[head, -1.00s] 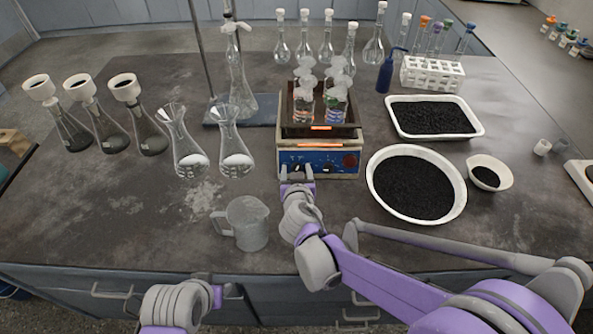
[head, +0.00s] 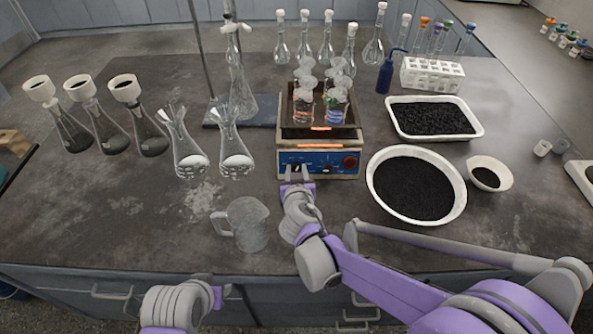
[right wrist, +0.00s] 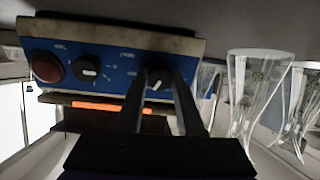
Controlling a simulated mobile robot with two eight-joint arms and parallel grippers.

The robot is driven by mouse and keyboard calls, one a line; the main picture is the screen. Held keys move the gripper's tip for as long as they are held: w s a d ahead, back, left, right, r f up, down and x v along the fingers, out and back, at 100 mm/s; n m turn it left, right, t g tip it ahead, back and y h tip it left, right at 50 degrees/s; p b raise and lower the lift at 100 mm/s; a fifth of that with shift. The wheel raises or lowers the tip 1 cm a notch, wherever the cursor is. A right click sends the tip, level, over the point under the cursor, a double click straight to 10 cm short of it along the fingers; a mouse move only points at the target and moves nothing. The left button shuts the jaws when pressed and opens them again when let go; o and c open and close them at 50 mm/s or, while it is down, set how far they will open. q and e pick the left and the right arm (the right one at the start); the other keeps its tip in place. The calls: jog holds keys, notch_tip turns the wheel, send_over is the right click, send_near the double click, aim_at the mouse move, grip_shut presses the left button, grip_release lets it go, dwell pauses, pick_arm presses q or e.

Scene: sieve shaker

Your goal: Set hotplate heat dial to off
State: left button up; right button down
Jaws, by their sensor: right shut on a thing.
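The hotplate (head: 287,171) stands mid-table with its blue control panel facing me. In the right wrist view the panel looks upside down, with a red round knob (right wrist: 47,67), a black middle dial (right wrist: 88,68) and another black dial (right wrist: 158,82). This last one is the leftmost dial in the head view. My right gripper (head: 297,170) is shut on that dial, one finger on each side. Its white pointer mark is slanted; the labels are too blurred to read. My left gripper (head: 216,297) is low at the table's front edge, its fingers not clearly visible.
A round bowl (head: 459,196) and a tray (head: 478,127) of black grains are to the right.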

jog(key=n, duration=0.4)
jog(key=shift+n, duration=0.4)
jog(key=n, duration=0.4)
jog(key=shift+a, duration=0.1)
jog(key=n+b, duration=0.1)
jog(key=n, duration=0.4)
jog(key=shift+n, duration=0.4)
jog(key=n, duration=0.4)
jog(key=shift+s+f+h, duration=0.1)
jog(key=shift+h, duration=0.2)
jog(key=shift+n+b, duration=0.3)
jog(key=shift+n, duration=0.1)
jog(key=c, duration=0.5)
grip_release()
